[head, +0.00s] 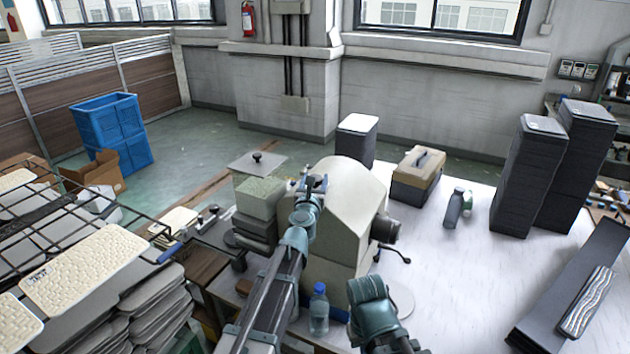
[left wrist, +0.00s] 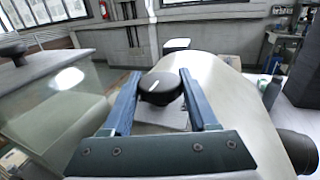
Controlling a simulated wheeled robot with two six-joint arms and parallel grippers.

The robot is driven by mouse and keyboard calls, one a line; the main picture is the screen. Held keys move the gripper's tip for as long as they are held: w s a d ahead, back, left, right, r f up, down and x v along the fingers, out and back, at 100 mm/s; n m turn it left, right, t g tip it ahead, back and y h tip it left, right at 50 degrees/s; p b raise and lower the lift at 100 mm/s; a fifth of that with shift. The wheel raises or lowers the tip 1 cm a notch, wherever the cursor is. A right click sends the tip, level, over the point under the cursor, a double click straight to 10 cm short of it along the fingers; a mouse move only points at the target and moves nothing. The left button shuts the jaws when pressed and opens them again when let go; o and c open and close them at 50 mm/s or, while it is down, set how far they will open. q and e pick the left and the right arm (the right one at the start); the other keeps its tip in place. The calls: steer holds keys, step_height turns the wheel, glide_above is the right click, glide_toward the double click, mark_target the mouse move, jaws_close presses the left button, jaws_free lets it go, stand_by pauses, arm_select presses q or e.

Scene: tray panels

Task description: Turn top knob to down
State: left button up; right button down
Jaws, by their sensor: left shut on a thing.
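A round black knob (left wrist: 164,92) with a short white mark on top sits between the fingertips of my left gripper (left wrist: 161,78) in the left wrist view. The fingers are shut on its two sides. The mark slants up to the right in that view. The knob is at the cream, rounded machine (head: 352,200), which also shows in the left wrist view (left wrist: 222,95). In the head view my left gripper (head: 314,184) reaches the machine's upper left side and largely hides the knob. My right arm shows at the bottom, but its fingers are out of view.
A grey lid with a black handle (head: 256,157) stands left of the machine. A water bottle (head: 319,309) stands near the machine's front. A toolbox (head: 417,176), a dark bottle (head: 453,208) and tall dark stacks (head: 527,180) stand to the right.

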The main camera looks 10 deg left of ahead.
arm_select(q)
steer(key=o, duration=1.4)
steer(key=shift+c, duration=0.2)
steer(key=shift+s, duration=0.1)
steer(key=s, duration=1.3)
steer(key=shift+s, duration=0.35)
